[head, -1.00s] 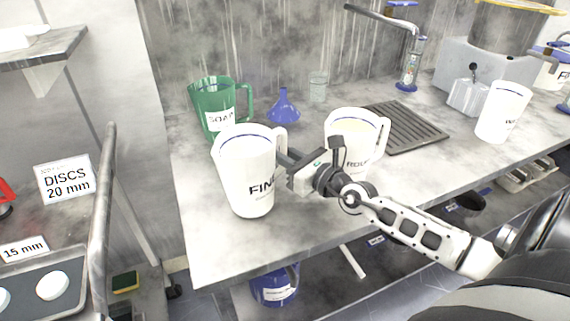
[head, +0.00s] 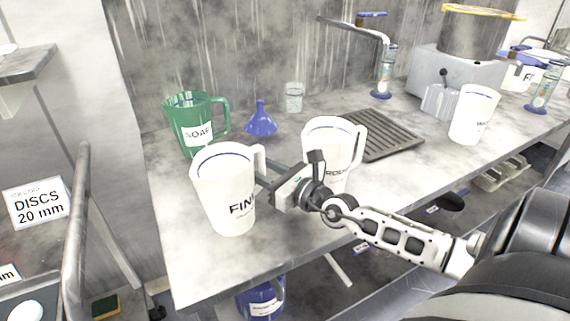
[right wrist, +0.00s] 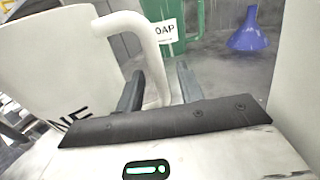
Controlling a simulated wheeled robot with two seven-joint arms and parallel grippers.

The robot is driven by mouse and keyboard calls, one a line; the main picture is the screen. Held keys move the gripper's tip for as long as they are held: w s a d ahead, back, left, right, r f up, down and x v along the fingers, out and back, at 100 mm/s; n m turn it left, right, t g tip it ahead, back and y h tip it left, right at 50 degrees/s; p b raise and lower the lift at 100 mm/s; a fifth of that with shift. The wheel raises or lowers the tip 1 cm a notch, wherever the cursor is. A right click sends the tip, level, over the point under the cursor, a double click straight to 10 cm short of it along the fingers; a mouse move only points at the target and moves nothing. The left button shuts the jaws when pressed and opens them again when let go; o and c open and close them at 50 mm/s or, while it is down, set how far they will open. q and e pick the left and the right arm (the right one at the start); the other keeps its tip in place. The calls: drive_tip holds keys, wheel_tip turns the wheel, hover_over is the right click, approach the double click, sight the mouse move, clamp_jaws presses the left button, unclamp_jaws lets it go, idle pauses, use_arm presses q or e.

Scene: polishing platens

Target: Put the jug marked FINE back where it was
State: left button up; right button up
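The white jug marked FINE (head: 223,190) stands upright on the near left part of the bench, its handle toward the right. In the right wrist view the jug (right wrist: 50,65) fills the left side. My right gripper (head: 266,170) is at its handle. In the right wrist view the fingers (right wrist: 160,78) stand apart on either side of the lower handle, with a gap visible at the right finger; the left finger is close to the handle or touching it. My left gripper is not in view.
The ROUGH jug (head: 325,150) stands close right of my gripper. Behind are a green SOAP jug (head: 190,125), a blue funnel (head: 261,122), a glass (head: 294,97) and a drain grate (head: 382,137). Another white jug (head: 473,115) stands farther right. The bench's front left (head: 190,265) is clear.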

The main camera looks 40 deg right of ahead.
drive_tip(key=s, duration=0.3)
drive_tip(key=s+d+b, duration=0.1)
drive_tip(key=s, duration=0.2)
drive_tip(key=s+b, duration=0.1)
drive_tip(key=s, duration=0.2)
drive_tip(key=shift+s+d+f, duration=0.15)
drive_tip(key=shift+d+f, duration=0.05)
drive_tip(key=shift+d, duration=0.1)
drive_tip(key=shift+s+d+r, duration=0.1)
drive_tip(key=shift+s+d, duration=0.05)
drive_tip(key=shift+s, duration=0.85)
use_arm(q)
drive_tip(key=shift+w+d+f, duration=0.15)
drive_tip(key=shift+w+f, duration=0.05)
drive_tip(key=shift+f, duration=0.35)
use_arm(e)
drive_tip(key=shift+r, duration=0.1)
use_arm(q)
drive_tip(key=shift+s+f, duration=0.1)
